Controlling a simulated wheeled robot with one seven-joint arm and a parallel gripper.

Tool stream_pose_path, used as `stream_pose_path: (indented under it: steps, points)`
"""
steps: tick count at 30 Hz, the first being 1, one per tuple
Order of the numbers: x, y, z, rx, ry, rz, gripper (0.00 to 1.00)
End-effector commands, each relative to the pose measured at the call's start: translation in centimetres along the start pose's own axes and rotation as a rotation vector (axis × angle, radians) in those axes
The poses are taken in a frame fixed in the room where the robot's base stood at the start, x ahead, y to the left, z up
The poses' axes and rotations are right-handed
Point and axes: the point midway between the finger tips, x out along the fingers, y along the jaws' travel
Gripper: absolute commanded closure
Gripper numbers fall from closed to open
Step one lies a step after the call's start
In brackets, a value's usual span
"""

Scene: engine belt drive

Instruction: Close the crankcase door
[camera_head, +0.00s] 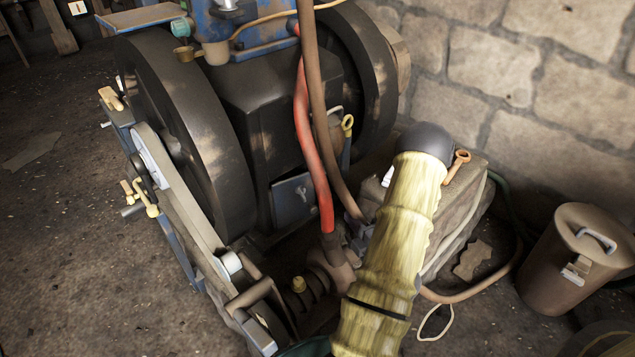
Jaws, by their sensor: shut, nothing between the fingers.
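The crankcase door (293,201) is a small dark panel with a blue-grey edge, low on the front of the black engine block (264,110). The door looks slightly tilted out from the block, but I cannot tell how wide the gap is. The red hose (302,120) and a brown pipe (318,95) pass in front of its right side. My yellow-sleeved arm rises from the bottom, right of the door. I cannot make out my gripper in this view.
Large black flywheels (188,130) flank the block. A belt (185,200) runs down at the left. A stone block (455,215) and a lidded brown bin (572,262) stand at the right, before a stone wall (530,60). Open floor lies at the left.

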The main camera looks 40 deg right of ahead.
Motion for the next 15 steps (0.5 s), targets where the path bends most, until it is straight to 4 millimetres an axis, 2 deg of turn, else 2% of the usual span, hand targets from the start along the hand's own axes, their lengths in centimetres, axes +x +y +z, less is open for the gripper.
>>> stream_pose_path:
  steps: [1,15]
  points:
    - [1.0,-0.1,-0.1,-0.004,0.003,0.004,1.0]
    - [9.3,-0.1,-0.1,-0.003,0.002,0.005,1.0]
